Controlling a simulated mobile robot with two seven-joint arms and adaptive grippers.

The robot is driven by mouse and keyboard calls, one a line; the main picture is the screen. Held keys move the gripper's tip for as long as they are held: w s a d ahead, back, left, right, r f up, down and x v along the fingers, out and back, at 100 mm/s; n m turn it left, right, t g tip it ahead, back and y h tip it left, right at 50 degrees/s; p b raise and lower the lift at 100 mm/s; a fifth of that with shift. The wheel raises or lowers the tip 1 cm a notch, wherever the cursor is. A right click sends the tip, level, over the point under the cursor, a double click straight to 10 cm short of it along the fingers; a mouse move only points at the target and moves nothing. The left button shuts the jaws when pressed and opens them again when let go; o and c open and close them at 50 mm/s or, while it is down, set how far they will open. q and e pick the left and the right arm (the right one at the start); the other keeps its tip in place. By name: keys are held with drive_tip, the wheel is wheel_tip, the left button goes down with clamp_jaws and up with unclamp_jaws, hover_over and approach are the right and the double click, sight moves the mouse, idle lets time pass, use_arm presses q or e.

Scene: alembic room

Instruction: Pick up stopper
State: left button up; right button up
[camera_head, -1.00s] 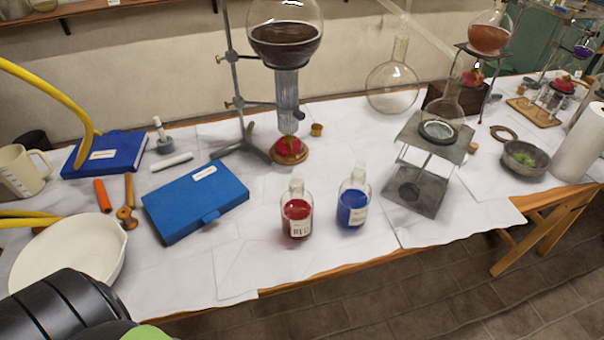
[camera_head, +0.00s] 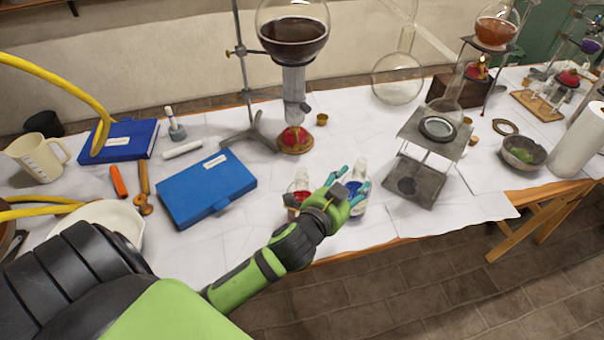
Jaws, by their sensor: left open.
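My left gripper (camera_head: 350,181) is open, its teal fingertips over the two small bottles near the table's front edge. The red bottle (camera_head: 299,190) is partly hidden behind my gripper. The blue bottle (camera_head: 358,204) is beside and between the fingers, with its clear top (camera_head: 358,170) showing near the fingertips. Whether a finger touches a bottle top, I cannot tell. A clear top (camera_head: 302,174) also shows on the red bottle. A small brown cork-like piece (camera_head: 322,119) stands near the burner, and another (camera_head: 473,140) lies near the metal stand. My right gripper is not in view.
A burner (camera_head: 295,139) under a large round flask (camera_head: 292,35) stands behind the bottles. A metal stand (camera_head: 418,185) is to their right, a blue book (camera_head: 206,189) to their left. Bare white paper lies between book and bottles.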

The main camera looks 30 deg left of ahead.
use_arm(q)
drive_tip(key=w+d+r+m+h, duration=0.2)
drive_tip(key=d+r+m+h, duration=1.35)
drive_tip(key=m, duration=0.65)
drive_tip(key=m+g+y+p, duration=0.1)
drive_tip(key=m+g+y, duration=1.4)
drive_tip(key=m+y, duration=0.15)
hover_over(302, 170)
drive_tip(key=shift+m+h, duration=0.25)
drive_tip(key=shift+h, duration=0.25)
wheel_tip(302, 170, down, 10)
drive_tip(key=shift+a+f+p, duration=0.15)
drive_tip(key=shift+f+p, duration=0.2)
wheel_tip(302, 170, down, 5)
drive_tip(key=p, duration=0.3)
drive_tip(key=shift+w+f, duration=0.1)
drive_tip(key=shift+f, duration=0.4)
drive_tip(key=c, duration=1)
